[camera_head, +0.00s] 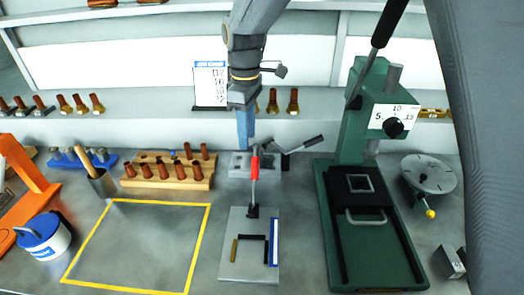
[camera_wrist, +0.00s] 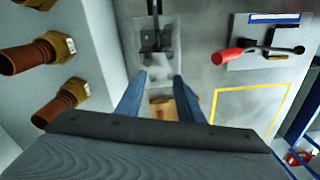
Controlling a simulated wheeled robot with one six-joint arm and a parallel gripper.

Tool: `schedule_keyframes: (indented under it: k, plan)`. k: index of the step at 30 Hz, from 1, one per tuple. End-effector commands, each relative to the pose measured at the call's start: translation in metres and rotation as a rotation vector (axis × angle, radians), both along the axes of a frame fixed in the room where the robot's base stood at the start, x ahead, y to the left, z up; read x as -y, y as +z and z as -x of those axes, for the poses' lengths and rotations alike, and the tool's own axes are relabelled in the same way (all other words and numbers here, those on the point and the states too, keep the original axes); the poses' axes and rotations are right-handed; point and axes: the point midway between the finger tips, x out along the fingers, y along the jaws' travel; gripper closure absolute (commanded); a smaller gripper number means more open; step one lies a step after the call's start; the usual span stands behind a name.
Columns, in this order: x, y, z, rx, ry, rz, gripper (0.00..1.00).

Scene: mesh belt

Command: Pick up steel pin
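Several grey metal pins stand in a blue rack (camera_head: 67,163) at the left rear of the bench in the head view; which one is the steel pin I cannot tell. My gripper (camera_head: 245,145) hangs pointing down over the back middle of the bench, far to the right of that rack. In the wrist view my gripper (camera_wrist: 158,82) shows two blue fingers spread apart with nothing held between them. A wooden rack (camera_head: 198,184) with several copper-brown pins stands between the blue rack and my gripper.
Below my gripper is a grey plate with a black clamp (camera_wrist: 155,40). In front stands a red-handled toggle clamp (camera_head: 254,170). A green press (camera_head: 345,135) stands to the right. A yellow-outlined area (camera_head: 140,245) is empty. Brass-and-copper fittings (camera_wrist: 60,107) line the rear shelf.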

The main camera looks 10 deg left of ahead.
Motion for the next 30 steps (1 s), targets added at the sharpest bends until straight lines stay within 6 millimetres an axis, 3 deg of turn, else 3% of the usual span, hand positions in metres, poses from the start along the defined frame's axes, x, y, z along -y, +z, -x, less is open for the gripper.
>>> schedule_keyframes:
  k: [4,9,12,24,30]
  plan:
    - [0.029,0.007,-0.017,0.022,0.032,0.013,0.66]
    - [0.061,-0.002,-0.017,0.022,0.031,-0.012,0.66]
    - [0.068,-0.008,-0.016,0.024,0.033,-0.021,0.66]
    - [0.034,-0.065,-0.017,0.016,0.038,0.016,0.66]
    - [0.036,-0.067,-0.015,0.017,0.039,0.01,0.66]
